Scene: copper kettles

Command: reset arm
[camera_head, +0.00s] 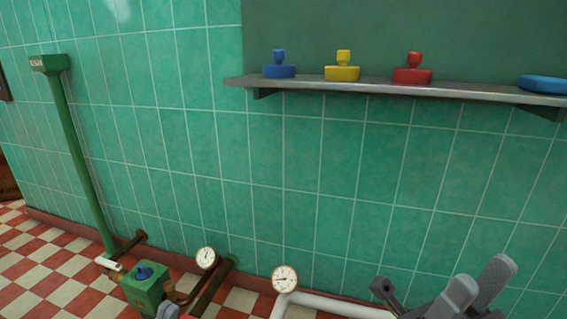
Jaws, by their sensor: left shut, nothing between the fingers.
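The rest of both arms is out of view.
Gauges (285,279) and pipes stand low. A green post (82,150) rises at left.

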